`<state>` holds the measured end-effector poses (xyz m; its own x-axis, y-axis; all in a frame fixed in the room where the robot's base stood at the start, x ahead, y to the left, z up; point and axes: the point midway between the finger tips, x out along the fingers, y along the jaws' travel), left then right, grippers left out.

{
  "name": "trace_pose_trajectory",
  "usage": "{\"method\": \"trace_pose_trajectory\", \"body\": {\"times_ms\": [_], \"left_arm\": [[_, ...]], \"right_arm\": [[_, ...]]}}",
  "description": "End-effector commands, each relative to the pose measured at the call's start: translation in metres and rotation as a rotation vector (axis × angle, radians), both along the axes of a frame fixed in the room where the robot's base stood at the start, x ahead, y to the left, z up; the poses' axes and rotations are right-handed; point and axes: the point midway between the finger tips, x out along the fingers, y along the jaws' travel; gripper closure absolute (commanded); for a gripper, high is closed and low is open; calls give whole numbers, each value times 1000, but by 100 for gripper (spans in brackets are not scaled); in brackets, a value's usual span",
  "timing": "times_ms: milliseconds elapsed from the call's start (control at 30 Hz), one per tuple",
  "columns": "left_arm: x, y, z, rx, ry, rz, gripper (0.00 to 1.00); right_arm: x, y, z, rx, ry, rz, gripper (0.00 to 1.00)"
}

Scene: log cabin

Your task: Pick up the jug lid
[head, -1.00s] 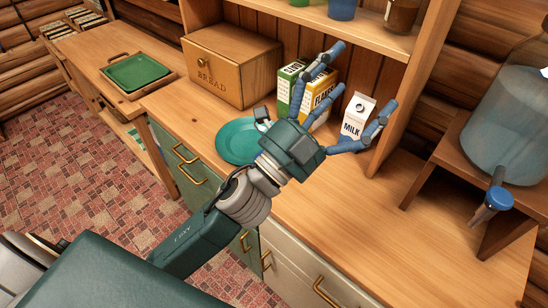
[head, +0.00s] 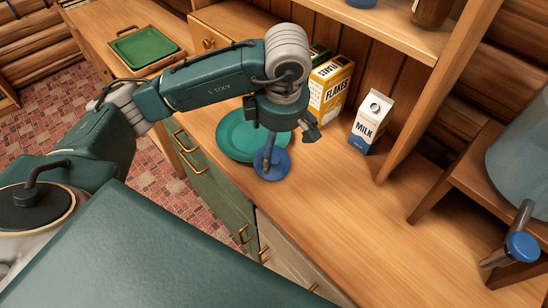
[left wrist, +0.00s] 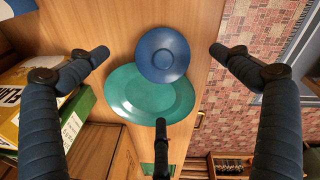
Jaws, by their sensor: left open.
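The jug lid is a round blue disc (left wrist: 162,54) with a small raised centre. In the left wrist view it overlaps the rim of a teal plate (left wrist: 125,92). In the head view the lid (head: 281,168) shows at the near right edge of the plate (head: 228,140), partly behind a finger. My left gripper (head: 283,132) points down above the lid. In the left wrist view its fingers (left wrist: 160,56) are spread wide on both sides of the lid, with a third finger below it. They hold nothing. My right gripper is out of view.
A milk carton (head: 370,122) and a yellow flakes box (head: 330,88) stand behind the plate. A bread box (head: 207,42) is mostly hidden by my arm. A large jug (head: 520,160) with a blue tap stands at the right. The front right counter (head: 370,235) is clear.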

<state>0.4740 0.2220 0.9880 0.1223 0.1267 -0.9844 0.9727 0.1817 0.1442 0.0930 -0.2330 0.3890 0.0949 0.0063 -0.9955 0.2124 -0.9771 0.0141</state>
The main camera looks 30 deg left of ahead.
Motion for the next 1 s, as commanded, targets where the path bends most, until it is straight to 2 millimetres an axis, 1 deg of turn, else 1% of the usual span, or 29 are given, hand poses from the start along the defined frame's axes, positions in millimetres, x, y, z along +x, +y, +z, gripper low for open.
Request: {"method": "trace_pose_trajectory", "body": {"times_ms": [33,100,200,333,433,567,600,700,800,1000], "left_arm": [[-1,2,-9,3,8,2,0],[0,3,-20,1,8,0,0],[2,4,-33,-1,6,1,0],[3,5,-43,-2,5,-2,0],[3,7,-50,-2,8,-1,0],[3,11,-69,-2,10,-1,0],[5,12,-76,-3,8,0,0],[7,13,-88,-4,6,-2,0],[8,13,-93,-3,3,-3,0],[8,13,-94,-4,2,-3,0]], "right_arm": [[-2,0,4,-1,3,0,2],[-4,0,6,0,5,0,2],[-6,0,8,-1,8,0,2],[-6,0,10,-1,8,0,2],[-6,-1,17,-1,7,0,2],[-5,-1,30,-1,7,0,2],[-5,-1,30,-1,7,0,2],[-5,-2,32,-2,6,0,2],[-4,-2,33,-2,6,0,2],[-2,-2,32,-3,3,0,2]]}}
